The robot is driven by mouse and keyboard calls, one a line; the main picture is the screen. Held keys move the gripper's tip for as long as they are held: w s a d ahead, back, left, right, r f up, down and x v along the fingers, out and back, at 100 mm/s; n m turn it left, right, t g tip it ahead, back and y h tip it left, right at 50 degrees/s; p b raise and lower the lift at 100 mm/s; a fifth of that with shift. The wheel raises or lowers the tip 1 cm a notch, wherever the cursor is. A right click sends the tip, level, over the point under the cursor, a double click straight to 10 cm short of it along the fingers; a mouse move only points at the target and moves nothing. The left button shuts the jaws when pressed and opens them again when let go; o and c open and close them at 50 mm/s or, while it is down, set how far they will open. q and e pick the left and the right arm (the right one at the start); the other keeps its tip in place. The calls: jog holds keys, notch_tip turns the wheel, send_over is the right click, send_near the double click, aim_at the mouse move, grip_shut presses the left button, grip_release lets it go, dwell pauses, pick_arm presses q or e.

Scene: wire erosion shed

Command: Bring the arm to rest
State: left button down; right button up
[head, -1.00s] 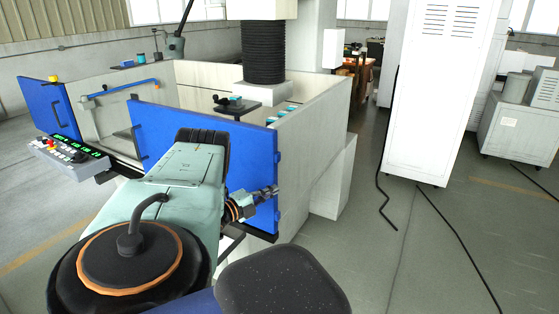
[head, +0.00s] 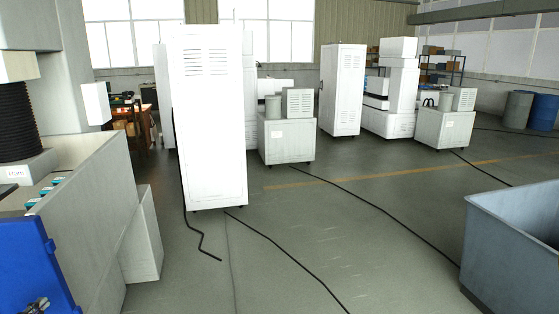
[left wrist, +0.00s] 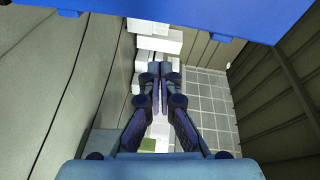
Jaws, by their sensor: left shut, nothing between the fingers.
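My left gripper (left wrist: 160,70) reaches forward in the left wrist view, with its two dark fingers together and nothing between them. In the head view, a small part of my left gripper (head: 36,304) shows at the bottom left corner, in front of the blue door panel (head: 30,262) of the pale machine. A blue panel (left wrist: 190,14) also crosses the top of the left wrist view, apart from the fingertips. Most of my left arm is outside the head view. My right gripper is in neither view.
The pale machine tank (head: 90,235) stands at the left. A white cabinet (head: 212,125) stands behind it. Black cables (head: 285,265) lie on the floor (head: 330,230). A grey bin (head: 515,240) stands at the right. The middle floor is otherwise clear.

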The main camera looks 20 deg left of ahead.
pick_arm(q)
jog(key=s+d+f+n+g+h+b, duration=0.2)
jog(key=d+f+n+g+b, duration=0.3)
jog(key=d+f+n+g, duration=1.2)
jog(key=s+d+f+m+h+b, duration=0.1)
jog(key=s+d+f+b, duration=0.3)
jog(key=d, duration=0.6)
jog(key=s+d+f+m+b, duration=0.1)
jog(key=s+d+f+b, duration=0.3)
jog(key=d, duration=0.7)
jog(key=s+d+f+m+h+b, duration=0.1)
jog(key=s+d+f+b, duration=0.3)
jog(key=d+b, duration=0.3)
jog(key=s+d, duration=0.1)
jog(key=d, duration=0.2)
jog(key=shift+s+d+f+m+h, duration=0.15)
jog(key=shift+d+f+m+h, duration=0.15)
jog(key=shift+f, duration=0.1)
